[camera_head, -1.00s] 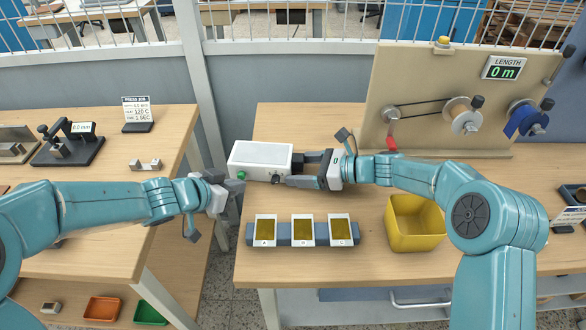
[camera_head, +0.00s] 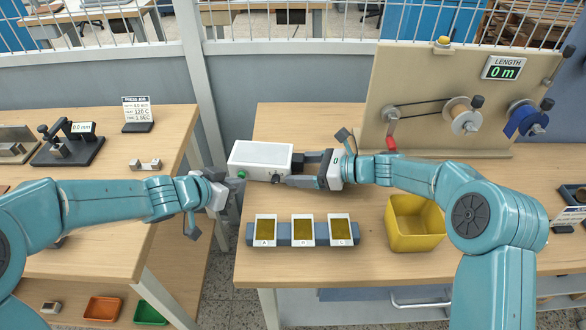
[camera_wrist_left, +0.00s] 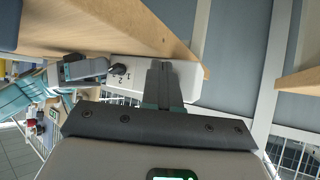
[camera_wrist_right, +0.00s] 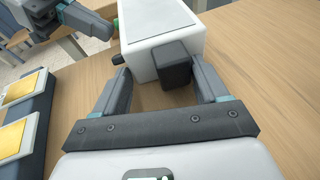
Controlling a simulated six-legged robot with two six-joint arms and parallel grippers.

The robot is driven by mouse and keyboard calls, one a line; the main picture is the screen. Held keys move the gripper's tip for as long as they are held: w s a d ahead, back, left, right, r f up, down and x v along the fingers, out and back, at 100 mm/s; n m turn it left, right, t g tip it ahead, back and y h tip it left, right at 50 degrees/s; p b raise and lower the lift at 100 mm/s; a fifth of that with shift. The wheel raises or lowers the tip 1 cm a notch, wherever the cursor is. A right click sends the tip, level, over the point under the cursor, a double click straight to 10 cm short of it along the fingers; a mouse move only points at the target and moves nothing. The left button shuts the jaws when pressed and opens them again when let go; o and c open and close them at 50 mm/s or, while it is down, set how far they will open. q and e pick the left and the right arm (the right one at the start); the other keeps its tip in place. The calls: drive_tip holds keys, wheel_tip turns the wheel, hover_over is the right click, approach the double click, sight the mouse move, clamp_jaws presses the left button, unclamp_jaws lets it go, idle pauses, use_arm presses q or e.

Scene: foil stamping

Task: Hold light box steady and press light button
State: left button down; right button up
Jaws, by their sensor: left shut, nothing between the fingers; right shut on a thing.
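The white light box (camera_head: 262,152) sits on the wooden table, with a green button (camera_head: 241,174) and a dark knob (camera_head: 275,179) on its front. My right gripper (camera_head: 288,168) is shut on the box at its right end; the right wrist view shows its fingers either side of a black block (camera_wrist_right: 174,66) there. My left gripper (camera_head: 235,187) is shut and empty, just in front of and below the green button. In the left wrist view, its fingers (camera_wrist_left: 162,72) cover part of the box front and hide the button. I cannot tell whether they touch it.
A holder with three gold-foil cards (camera_head: 303,244) stands in front of the box. A yellow bin (camera_head: 413,224) lies to the right, below my right arm. A spool panel (camera_head: 440,80) stands behind. A gap separates this table from the left table (camera_head: 100,190).

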use_arm(q)
drive_tip(key=shift+w+d, duration=0.15)
drive_tip(key=shift+w, duration=0.75)
idle(0.9)
drive_tip(key=shift+s+a, duration=0.2)
drive_tip(key=shift+s, duration=1)
drive_tip(key=shift+s+a, duration=0.15)
drive_tip(key=shift+s, duration=1.35)
drive_tip(key=shift+s+a, duration=0.15)
drive_tip(key=shift+s, duration=1.3)
